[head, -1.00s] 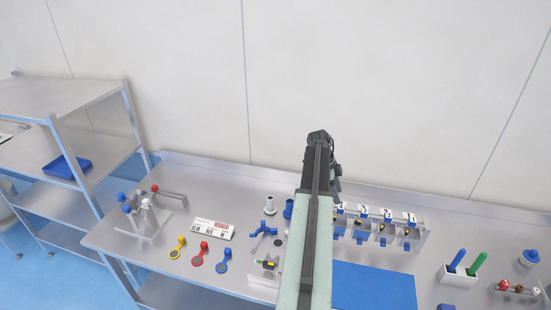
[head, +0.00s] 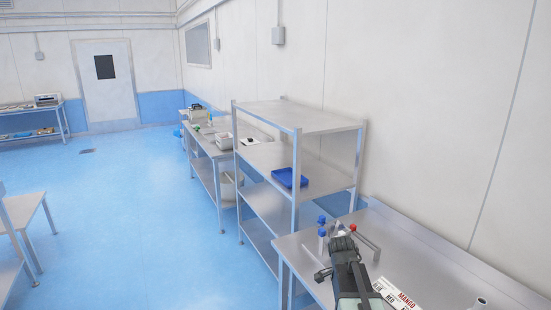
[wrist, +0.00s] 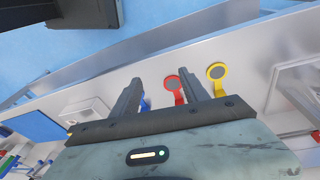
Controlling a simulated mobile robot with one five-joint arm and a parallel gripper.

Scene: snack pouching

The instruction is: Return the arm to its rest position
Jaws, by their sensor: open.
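My arm shows at the bottom of the head view, reaching up over the near end of a steel bench (head: 430,265). My gripper (wrist: 161,85) is open in the wrist view, with two dark fingers apart and nothing between them held. Beyond the fingers lie a red ladle-like tool (wrist: 173,84) and a yellow one (wrist: 216,73) on the bench. A blue part beside the left finger is mostly hidden. In the head view my gripper's fingers cannot be made out.
A fixture with blue and red knobs (head: 322,232) stands on the bench close to my arm. A white MANGO label card (head: 395,295) lies right of it. A steel shelf rack (head: 300,118) with a blue tray (head: 289,177) stands behind. The blue floor (head: 140,220) at left is open.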

